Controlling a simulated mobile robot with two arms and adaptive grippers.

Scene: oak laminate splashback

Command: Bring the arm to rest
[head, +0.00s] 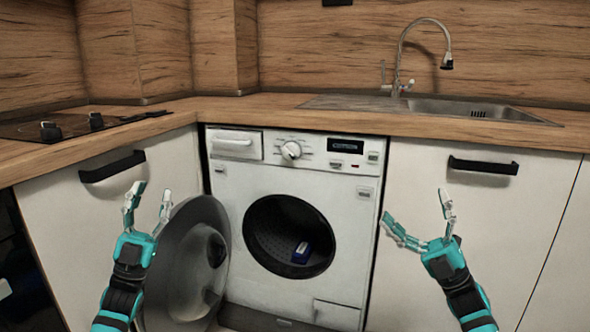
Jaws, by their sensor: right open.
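My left gripper (148,207) is open and empty, raised in front of the white cabinet left of the washing machine, near its open door. My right gripper (418,222) is open and empty, in front of the white cabinet to the right of the machine, its fingers spread. Both arms come up from the bottom of the head view. Neither gripper touches anything that I can make out.
The washing machine (343,210) stands under the counter (240,108), its round door (185,262) swung open to the left. A small blue item (301,253) lies in the drum. A sink (440,107) is at the right, a hob (70,124) at the left.

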